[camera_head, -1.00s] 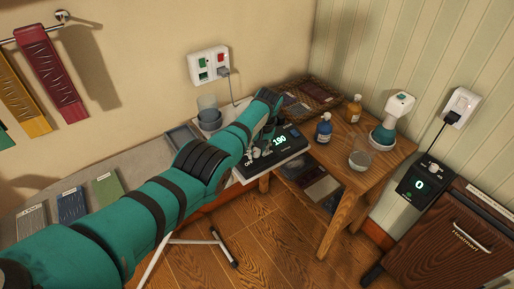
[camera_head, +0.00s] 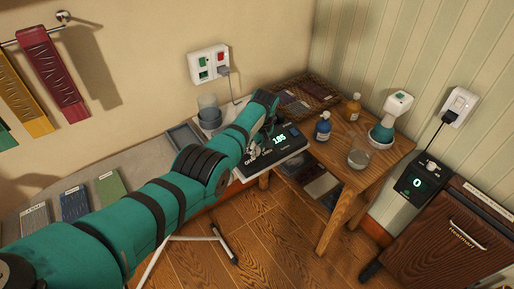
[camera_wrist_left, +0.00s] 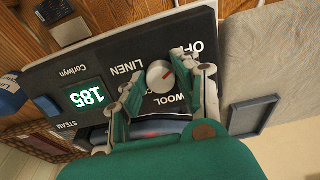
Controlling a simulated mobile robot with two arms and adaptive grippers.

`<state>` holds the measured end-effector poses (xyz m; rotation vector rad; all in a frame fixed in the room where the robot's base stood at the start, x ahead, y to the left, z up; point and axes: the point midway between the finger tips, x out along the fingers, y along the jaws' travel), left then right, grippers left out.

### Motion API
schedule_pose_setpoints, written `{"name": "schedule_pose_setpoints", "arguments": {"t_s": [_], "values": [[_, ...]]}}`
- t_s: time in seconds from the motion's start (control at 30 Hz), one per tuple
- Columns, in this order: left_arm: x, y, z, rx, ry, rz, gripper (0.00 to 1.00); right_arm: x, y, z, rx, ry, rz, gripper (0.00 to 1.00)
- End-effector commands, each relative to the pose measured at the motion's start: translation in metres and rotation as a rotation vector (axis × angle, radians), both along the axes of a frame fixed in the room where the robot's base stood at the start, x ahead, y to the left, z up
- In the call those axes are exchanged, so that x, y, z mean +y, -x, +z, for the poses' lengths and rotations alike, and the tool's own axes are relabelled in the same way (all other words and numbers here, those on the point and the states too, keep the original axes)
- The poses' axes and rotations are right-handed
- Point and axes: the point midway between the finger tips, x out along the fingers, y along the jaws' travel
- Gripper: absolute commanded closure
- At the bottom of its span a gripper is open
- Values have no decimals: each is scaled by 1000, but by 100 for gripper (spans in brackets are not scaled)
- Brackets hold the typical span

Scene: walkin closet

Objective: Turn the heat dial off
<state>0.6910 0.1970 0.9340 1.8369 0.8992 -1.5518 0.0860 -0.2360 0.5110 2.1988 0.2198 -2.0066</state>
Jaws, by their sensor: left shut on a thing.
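The heat dial (camera_wrist_left: 160,77) is a round, light grey knob with a red mark on a dark control panel (camera_wrist_left: 85,62). OFF, LINEN and WOOL are printed around it. In the left wrist view the panel's green display (camera_wrist_left: 86,96) reads 185. My left gripper (camera_wrist_left: 163,82) has a finger on each side of the dial and is shut on it. My right gripper is out of view.
A wooden side table (camera_head: 370,174) holds a blue bottle (camera_head: 323,128), an amber bottle (camera_head: 353,108), a glass (camera_head: 360,153) and a teal-and-white bottle (camera_head: 388,118). A wooden heater cabinet (camera_head: 448,238) stands at right. A socket plate (camera_head: 209,64) is on the wall.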

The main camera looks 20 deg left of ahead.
Motion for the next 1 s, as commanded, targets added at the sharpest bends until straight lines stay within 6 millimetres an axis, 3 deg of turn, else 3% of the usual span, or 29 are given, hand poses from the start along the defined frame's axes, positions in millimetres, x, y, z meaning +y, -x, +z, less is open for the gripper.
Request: {"name": "schedule_pose_setpoints", "arguments": {"t_s": [0.23,0.27,0.43,0.77,1.0], "values": [[0,-1,2,-5,0,-2,100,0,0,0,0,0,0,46],[0,-1,2,-5,0,-2,67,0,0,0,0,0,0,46],[0,-1,1,-3,0,-1,47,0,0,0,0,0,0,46],[0,-1,3,-2,0,-1,47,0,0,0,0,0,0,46],[-4,2,25,-5,1,-2,47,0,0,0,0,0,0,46]]}}
